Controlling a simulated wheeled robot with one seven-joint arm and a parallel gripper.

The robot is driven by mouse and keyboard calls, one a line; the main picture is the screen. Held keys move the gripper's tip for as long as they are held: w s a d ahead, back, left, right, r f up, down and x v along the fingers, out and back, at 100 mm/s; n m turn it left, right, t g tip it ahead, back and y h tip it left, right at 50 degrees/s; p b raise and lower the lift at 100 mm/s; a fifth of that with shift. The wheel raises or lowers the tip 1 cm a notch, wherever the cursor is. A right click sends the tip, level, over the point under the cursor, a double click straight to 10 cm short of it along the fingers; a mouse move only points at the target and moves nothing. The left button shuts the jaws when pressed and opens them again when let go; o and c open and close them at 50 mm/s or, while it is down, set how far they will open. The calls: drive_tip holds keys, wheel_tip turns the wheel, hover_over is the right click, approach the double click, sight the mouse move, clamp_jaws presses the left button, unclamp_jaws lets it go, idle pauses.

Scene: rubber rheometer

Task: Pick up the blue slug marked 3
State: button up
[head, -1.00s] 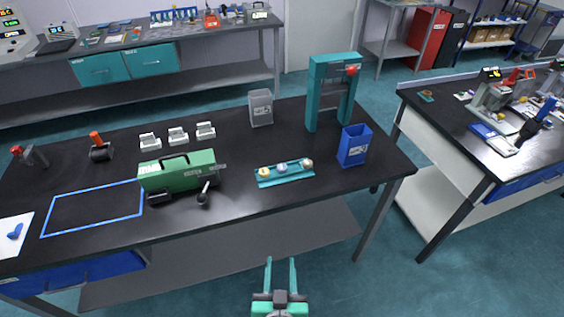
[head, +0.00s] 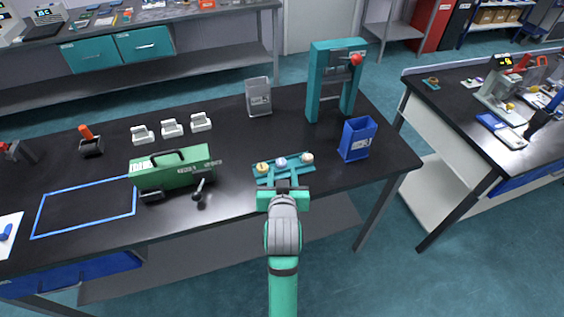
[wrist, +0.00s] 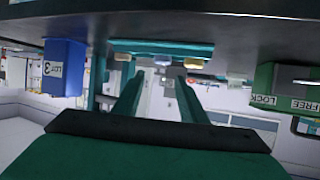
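A teal tray (head: 262,179) near the table's front edge holds three small slugs in a row. The left slug (head: 262,168) is yellow, the middle slug (head: 281,162) is pale blue, and the right slug (head: 307,158) is beige. Their markings are too small to read. My gripper (head: 284,183) is at the tray's near side and hides part of it. In the upside-down wrist view, my gripper's fingers (wrist: 161,82) stand apart with nothing between them. The tray (wrist: 150,46) and the blue slug (wrist: 162,61) show beyond the fingertips.
A green machine (head: 172,167) with a lever stands left of the tray. A blue bin (head: 357,139) stands to the right, and a teal press frame (head: 314,85) and grey bin (head: 258,97) stand behind. The black table's edge (head: 230,218) lies near my arm.

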sight(281, 162)
drive_tip(key=shift+f+x, duration=0.15)
drive_tip(key=shift+x, duration=1.8)
drive_tip(key=shift+f+x, duration=0.15)
drive_tip(key=shift+x, duration=1.85)
drive_tip(key=shift+s+a, duration=0.15)
drive_tip(key=shift+a, duration=0.05)
drive_tip(key=c, duration=0.8)
